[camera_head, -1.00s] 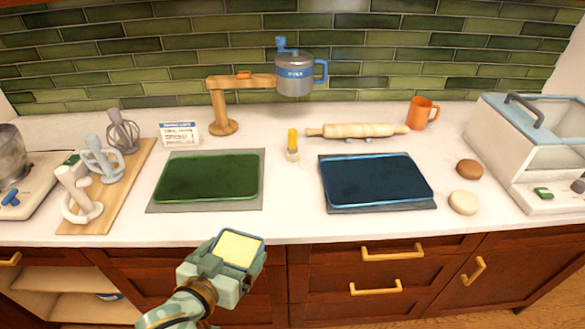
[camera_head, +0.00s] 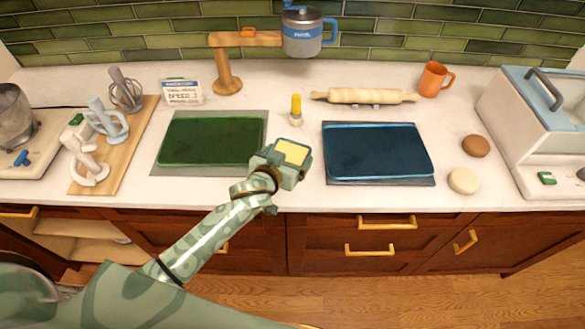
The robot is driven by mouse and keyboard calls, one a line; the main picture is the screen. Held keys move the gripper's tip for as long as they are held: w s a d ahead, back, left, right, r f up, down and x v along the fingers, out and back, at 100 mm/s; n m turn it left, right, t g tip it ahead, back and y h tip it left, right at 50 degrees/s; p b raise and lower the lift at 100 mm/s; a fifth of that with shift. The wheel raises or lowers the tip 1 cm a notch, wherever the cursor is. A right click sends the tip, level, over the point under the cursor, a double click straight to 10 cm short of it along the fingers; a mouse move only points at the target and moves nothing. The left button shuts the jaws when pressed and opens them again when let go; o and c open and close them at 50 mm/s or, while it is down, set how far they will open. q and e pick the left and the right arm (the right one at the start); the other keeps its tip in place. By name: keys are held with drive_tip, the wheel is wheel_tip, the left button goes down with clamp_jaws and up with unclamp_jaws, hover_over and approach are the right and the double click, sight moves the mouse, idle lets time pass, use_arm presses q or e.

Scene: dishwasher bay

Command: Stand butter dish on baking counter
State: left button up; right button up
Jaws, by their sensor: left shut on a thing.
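The butter dish (camera_head: 292,152) shows as a small tray with a dark blue-grey rim and a pale yellow block. My left gripper (camera_head: 283,166) is shut on it, and the gripper body hides its near side. The dish is in front of the gap between the green and blue trays, over the front part of the baking counter (camera_head: 297,190). I cannot tell whether it touches the counter. My right gripper is not in view.
A green tray (camera_head: 213,139) lies to the left and a blue tray (camera_head: 377,152) to the right. A yellow-handled brush (camera_head: 296,108) stands behind the gap.

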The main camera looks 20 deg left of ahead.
use_arm(q)
drive_tip(key=shift+w+d+f, duration=0.35)
drive_tip(key=shift+w+f, duration=0.1)
drive_tip(key=shift+f, duration=0.15)
drive_tip(key=shift+w+d+f+b, duration=0.15)
drive_tip(key=shift+f+b, duration=0.7)
drive_tip(key=shift+f, duration=0.85)
drive_tip(key=o, duration=1)
drive_tip(key=shift+f, duration=0.15)
drive_tip(key=shift+s+r, duration=0.2)
drive_tip(key=shift+r, duration=0.05)
drive_tip(key=p+v, duration=0.2)
drive_tip(key=v, duration=0.9)
drive_tip(key=shift+s+r+p, duration=0.1)
drive_tip(key=shift+s+p, duration=0.2)
drive_tip(key=shift+s, duration=0.05)
